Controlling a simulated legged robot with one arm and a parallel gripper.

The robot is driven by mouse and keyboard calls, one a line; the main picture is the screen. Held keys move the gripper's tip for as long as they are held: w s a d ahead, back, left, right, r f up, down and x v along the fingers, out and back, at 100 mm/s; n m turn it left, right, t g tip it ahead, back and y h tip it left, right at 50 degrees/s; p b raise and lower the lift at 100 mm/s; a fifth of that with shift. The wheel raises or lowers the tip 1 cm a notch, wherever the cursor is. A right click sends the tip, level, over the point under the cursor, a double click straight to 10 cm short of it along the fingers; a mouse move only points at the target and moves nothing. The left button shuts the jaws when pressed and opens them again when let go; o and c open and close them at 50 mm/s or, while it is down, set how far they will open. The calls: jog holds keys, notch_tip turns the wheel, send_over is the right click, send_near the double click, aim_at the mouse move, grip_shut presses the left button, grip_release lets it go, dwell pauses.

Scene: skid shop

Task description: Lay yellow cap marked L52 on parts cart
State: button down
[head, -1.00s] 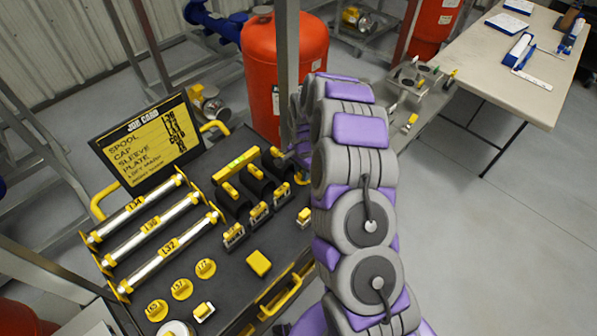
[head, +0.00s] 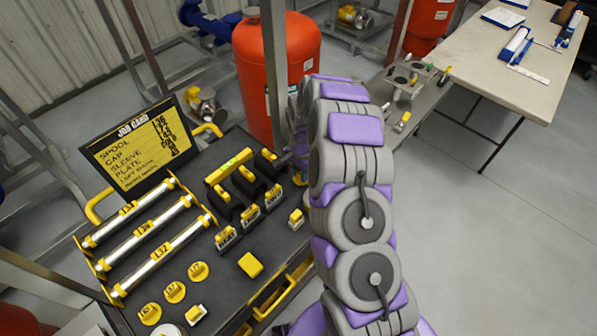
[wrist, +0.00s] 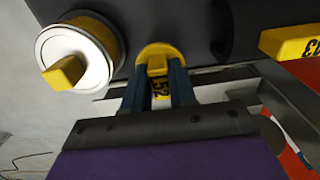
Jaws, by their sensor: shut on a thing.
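My gripper (wrist: 157,85) shows in the wrist view, its two dark blue fingers shut on a yellow cap (wrist: 153,52). The cap's dark marking looks like L52, seen at an angle. The cap is close to a dark surface; I cannot tell whether it touches. In the head view my arm hides the gripper and held cap. The black-topped parts cart (head: 222,287) stands at lower left. Several yellow round tags or caps lie near its front, among them one disc (head: 198,271); their markings are hard to read.
The cart carries a job card (head: 140,145), silver spools (head: 160,256), black sleeves (head: 247,183) and a yellow block (head: 250,264). A red tank (head: 276,75) stands behind it. A white and yellow round part (wrist: 80,55) is beside the held cap. Floor at right is clear.

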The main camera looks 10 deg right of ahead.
aim_at(294, 179)
jog(key=shift+a+f, duration=0.2)
jog(key=shift+f, duration=0.05)
jog(key=shift+a+f, duration=0.25)
jog(key=shift+a, duration=0.3)
jog(key=shift+a+f, duration=0.2)
jog(key=shift+a, duration=0.3)
jog(key=shift+d+f, duration=0.1)
jog(key=shift+d, duration=0.75)
jog(key=shift+a+f, duration=0.1)
jog(key=shift+a, duration=0.75)
jog(key=shift+d+f, duration=0.2)
jog(key=shift+f, duration=0.2)
jog(key=shift+a+f, duration=0.2)
jog(key=shift+a, duration=0.55)
jog(key=shift+d, duration=0.4)
jog(key=shift+d+f, duration=0.1)
jog(key=shift+f, duration=0.2)
